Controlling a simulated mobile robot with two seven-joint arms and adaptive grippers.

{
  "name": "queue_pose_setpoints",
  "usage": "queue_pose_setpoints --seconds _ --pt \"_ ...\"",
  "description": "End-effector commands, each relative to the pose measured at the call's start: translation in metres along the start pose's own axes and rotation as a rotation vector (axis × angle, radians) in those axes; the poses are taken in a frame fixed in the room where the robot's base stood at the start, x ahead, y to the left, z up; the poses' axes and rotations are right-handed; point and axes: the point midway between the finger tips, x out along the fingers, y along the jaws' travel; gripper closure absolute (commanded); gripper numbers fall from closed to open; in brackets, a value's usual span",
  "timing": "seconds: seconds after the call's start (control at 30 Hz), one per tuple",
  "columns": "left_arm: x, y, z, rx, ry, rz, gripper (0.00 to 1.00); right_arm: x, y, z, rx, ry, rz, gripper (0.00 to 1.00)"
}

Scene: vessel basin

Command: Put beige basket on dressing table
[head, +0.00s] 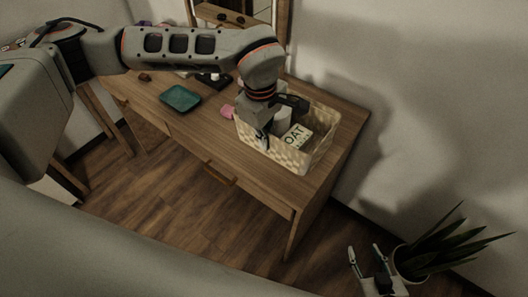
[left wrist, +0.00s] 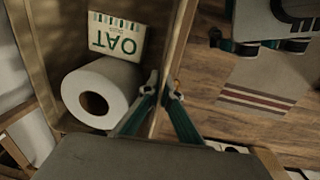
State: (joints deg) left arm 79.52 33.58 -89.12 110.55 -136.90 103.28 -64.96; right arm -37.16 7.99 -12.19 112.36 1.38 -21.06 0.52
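The beige woven basket (head: 321,150) is at the right end of the wooden dressing table (head: 190,130). I cannot tell whether its base fully rests on the tabletop. My left gripper (head: 263,140) is at its front-left wall. In the left wrist view, the left gripper's fingers (left wrist: 163,88) lie on either side of the basket's rim (left wrist: 176,45) and appear closed on it. Inside the basket are a white roll (left wrist: 97,92) and an OAT package (left wrist: 117,38). My right gripper (head: 366,258) is low at the lower right, open and empty, away from the basket.
A teal tray (head: 181,98), a small pink item (head: 228,112) and a dark item (head: 215,80) are on the table. A mirror (head: 245,12) stands behind. A potted plant (head: 435,250) is near the right gripper. The wooden floor (head: 190,210) in front is clear.

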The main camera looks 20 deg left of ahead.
Motion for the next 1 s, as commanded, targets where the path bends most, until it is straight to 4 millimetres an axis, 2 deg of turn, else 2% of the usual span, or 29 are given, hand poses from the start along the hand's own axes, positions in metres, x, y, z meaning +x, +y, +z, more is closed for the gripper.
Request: queue_pose_setpoints --seconds 0.1,0.37,0.6,1.0 --pt "0.021 -0.002 0.001 0.000 -0.002 0.000 1.00 -0.001 0.000 -0.002 0.000 0.001 0.000 0.60" --pt "0.039 -0.003 0.000 0.000 -0.001 0.003 1.00 -0.001 0.001 -0.002 0.000 0.001 0.001 0.60" --pt "0.069 -0.006 0.000 0.000 -0.001 0.002 1.00 -0.002 0.001 -0.004 0.000 0.002 0.001 0.60" --pt "0.075 -0.006 0.000 0.001 0.000 0.003 1.00 0.000 0.000 -0.001 0.000 0.002 0.001 0.60"
